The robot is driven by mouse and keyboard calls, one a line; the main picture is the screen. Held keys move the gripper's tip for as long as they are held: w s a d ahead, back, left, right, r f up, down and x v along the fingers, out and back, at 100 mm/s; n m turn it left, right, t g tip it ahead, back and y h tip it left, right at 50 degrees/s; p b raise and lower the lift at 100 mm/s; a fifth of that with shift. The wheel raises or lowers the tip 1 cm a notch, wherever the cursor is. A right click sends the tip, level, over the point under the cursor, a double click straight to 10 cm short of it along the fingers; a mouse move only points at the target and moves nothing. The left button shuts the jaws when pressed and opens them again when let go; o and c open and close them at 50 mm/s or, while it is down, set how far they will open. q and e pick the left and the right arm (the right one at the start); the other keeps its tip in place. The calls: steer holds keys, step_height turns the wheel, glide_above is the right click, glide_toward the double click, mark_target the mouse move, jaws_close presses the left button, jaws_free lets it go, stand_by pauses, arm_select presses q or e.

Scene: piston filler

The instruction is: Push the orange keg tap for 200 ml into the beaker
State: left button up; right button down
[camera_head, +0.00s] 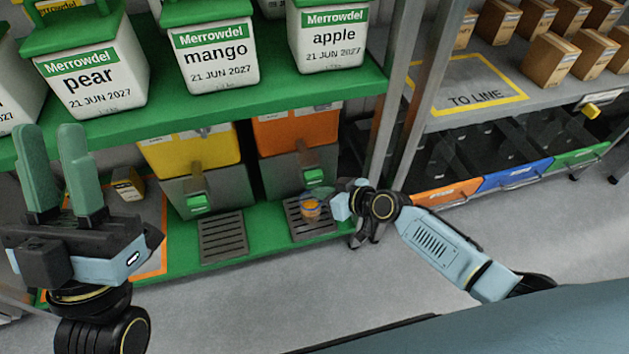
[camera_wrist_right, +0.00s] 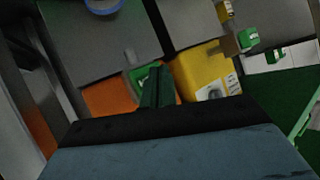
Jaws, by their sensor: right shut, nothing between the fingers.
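The orange keg (camera_head: 297,128) stands on the lower green shelf, with a green tap (camera_head: 313,176) on its grey front. A small clear beaker (camera_head: 310,207) with a bluish rim stands on the drip tray under this tap; orange colour shows in it. The beaker's blue rim also shows at the top of the right wrist view (camera_wrist_right: 103,4). My right gripper (camera_wrist_right: 158,72) is shut and empty, its green fingertips close to the orange keg's tap (camera_wrist_right: 141,78); contact cannot be told. My left gripper (camera_head: 57,138) is open and empty, fingers up, at the left.
A yellow keg (camera_head: 190,152) with a green tap stands left of the orange one, above its own drip tray (camera_head: 221,236). An upper green shelf (camera_head: 230,95) with white jugs overhangs the kegs. A metal post (camera_head: 393,110) stands to the right. The floor in front is clear.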

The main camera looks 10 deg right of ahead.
steer(key=shift+w, duration=0.15)
stand_by(0.3)
steer(key=shift+w+b, duration=0.25)
steer(key=shift+b, duration=0.1)
steer(key=shift+w+b, duration=0.5)
steer(key=shift+w, duration=0.25)
stand_by(0.6)
stand_by(0.3)
steer(key=shift+s+p, duration=0.5)
steer(key=shift+s, duration=0.6)
steer(key=shift+s+d+p, duration=0.1)
steer(key=shift+s+p, duration=0.85)
steer(key=shift+s, duration=1.6)
